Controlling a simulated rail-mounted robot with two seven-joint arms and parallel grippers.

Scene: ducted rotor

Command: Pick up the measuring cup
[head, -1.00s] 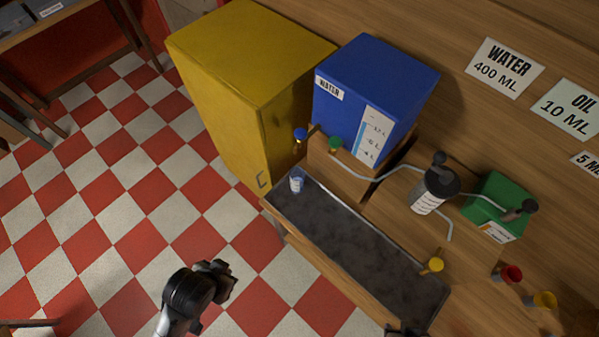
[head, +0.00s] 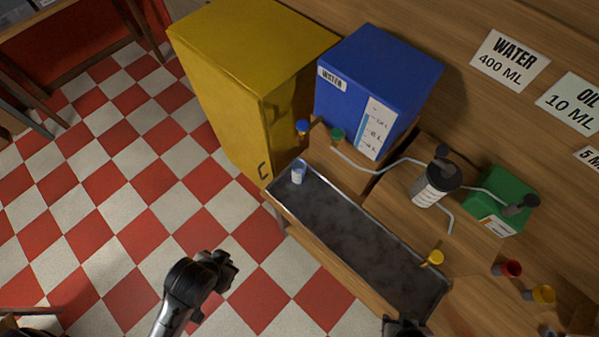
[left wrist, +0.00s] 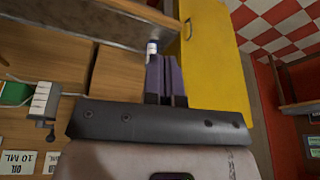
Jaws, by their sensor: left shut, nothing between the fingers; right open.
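The measuring cup (head: 298,174) is a small clear cup with blue and white on it, upright in the far-left end of the dark tray (head: 350,238). It also shows in the left wrist view (left wrist: 152,47), just beyond my left fingertips and apart from them as far as I can tell. My left gripper (left wrist: 166,60) is shut with nothing in it. My left arm (head: 195,285) reaches in over the floor in the head view, left of the tray. My right gripper (head: 405,326) is open, mostly cut off at the bottom edge, near the tray's near end.
A yellow cabinet (head: 240,80) and a blue water container (head: 375,80) stand behind the cup. A black-topped graduated cylinder (head: 435,185) and a green box (head: 498,205) are to the right. A yellow tap (head: 433,258) overhangs the tray.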

